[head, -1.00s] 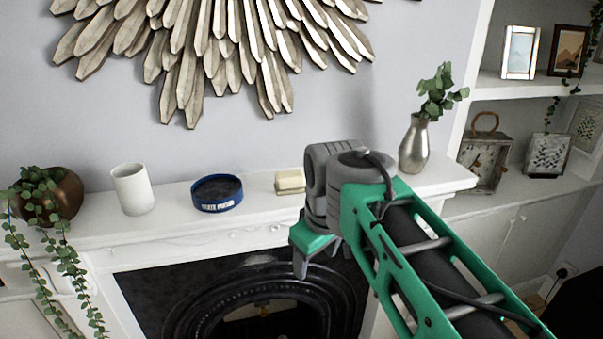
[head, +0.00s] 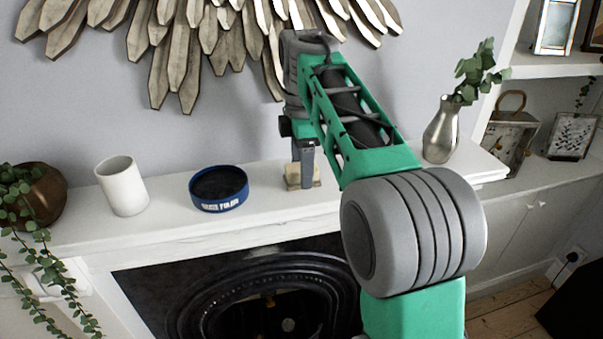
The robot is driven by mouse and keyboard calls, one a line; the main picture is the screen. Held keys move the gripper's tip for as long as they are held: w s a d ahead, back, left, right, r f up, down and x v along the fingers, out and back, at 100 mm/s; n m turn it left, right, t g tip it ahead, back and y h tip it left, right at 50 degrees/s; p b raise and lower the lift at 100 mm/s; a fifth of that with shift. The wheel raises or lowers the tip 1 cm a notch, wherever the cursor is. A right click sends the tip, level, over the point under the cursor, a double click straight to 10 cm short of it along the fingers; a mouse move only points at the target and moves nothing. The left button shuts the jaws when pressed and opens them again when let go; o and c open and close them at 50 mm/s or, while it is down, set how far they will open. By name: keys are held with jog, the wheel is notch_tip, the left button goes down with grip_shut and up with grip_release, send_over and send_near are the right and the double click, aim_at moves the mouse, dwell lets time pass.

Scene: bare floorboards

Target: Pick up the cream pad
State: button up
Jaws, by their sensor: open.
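The cream pad (head: 292,184) lies on the white mantelpiece, to the right of the blue round tin. My gripper (head: 304,178) points down at the pad, with its fingers in front of and over the pad's middle. The fingers hide much of the pad, and only its left and right ends show. The gripper is open. I cannot tell whether the fingers touch the pad.
The mantelpiece (head: 75,236) also holds a blue tin (head: 219,188), a white cup (head: 122,186), a copper pot with a trailing plant (head: 36,196) and a silver vase (head: 441,130). A sunburst wall ornament (head: 190,45) hangs above. The black fireplace (head: 240,290) is below.

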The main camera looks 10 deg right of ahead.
jog(key=shift+f, duration=0.15)
grip_shut()
dwell(0.6)
